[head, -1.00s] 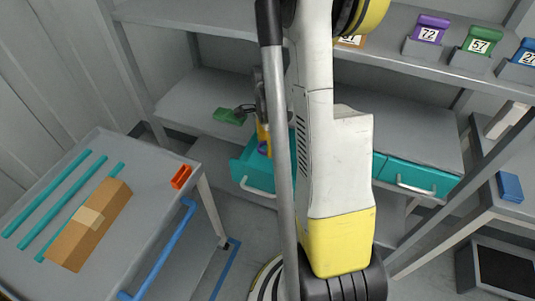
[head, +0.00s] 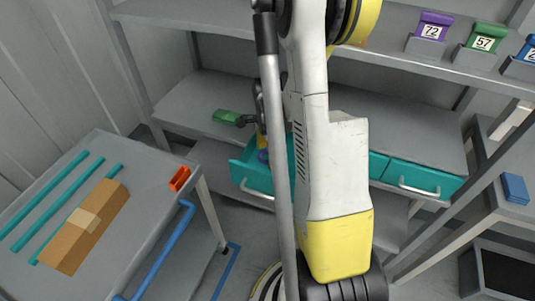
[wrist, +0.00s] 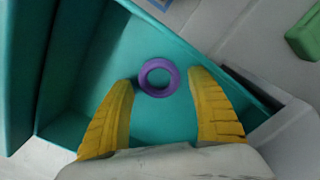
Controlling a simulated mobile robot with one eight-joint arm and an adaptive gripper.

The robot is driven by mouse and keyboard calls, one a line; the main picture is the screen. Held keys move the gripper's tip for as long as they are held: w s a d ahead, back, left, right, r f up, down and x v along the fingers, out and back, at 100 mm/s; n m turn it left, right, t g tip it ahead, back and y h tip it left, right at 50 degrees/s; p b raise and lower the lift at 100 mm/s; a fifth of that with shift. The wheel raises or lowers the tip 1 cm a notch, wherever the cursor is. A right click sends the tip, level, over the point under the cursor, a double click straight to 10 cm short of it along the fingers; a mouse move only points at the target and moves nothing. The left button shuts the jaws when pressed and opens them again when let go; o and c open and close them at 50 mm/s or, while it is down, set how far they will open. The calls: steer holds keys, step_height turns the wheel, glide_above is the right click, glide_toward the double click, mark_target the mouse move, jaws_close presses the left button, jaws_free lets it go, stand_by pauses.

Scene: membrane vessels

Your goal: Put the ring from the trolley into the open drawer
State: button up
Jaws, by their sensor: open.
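The purple ring (wrist: 147,66) lies inside the open teal drawer (wrist: 92,75), seemingly flat on its floor, in the wrist view. My gripper (wrist: 161,80) is open, with its yellow fingers apart on either side of the ring's near part. A gap shows between each finger and the ring. In the head view the open drawer (head: 243,174) sits under the shelf. The ring (head: 263,156) shows there as a small purple patch just below my gripper (head: 261,143), which is largely hidden by my own arm.
The grey trolley (head: 150,222) at left bears an orange piece (head: 179,179), a cardboard box (head: 85,228) and teal strips. A green object (head: 225,117) lies on the shelf above the drawer. A shut teal drawer (head: 425,178) is at right. Numbered bins stand on the upper shelf.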

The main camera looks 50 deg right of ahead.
step_height(320, 180, up, 12)
steer(key=p, duration=0.5)
steer(key=s+a+r+n+t, duration=0.2)
steer(key=a+r+n, duration=0.5)
steer(key=a+n, duration=0.4)
steer(key=s+a+r+n+t, duration=0.3)
steer(key=a+r+n+t, duration=0.2)
steer(key=a+r+n, duration=0.3)
steer(key=a+n, duration=0.3)
steer(key=a, duration=0.4)
steer(key=shift+s+r, duration=0.2)
